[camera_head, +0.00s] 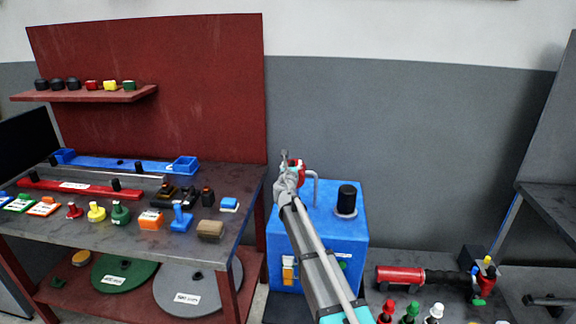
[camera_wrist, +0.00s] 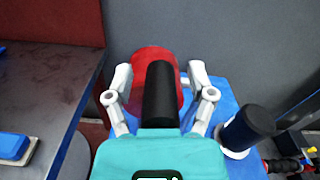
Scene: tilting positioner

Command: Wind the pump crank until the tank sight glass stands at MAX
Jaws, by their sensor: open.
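The blue tank (camera_head: 330,235) stands right of the workbench. A yellow-and-white strip (camera_head: 288,270) on its front may be the sight glass; its level and any MAX mark are too small to read. A red round part (camera_head: 301,167) shows at the tank's top by my gripper (camera_head: 288,162). In the wrist view, my gripper (camera_wrist: 160,97) is open, its fingers on either side of a black cylinder (camera_wrist: 160,80), which looks like the crank's grip. The red part (camera_wrist: 150,62) is behind it. I cannot tell whether the fingers touch the grip. My arm hides part of the tank.
A black cylinder with a pale collar (camera_head: 346,199) stands on the tank's right top. The workbench (camera_head: 150,235) at left holds small coloured parts. A low table at right carries a red cylinder (camera_head: 400,277) and coloured bottles.

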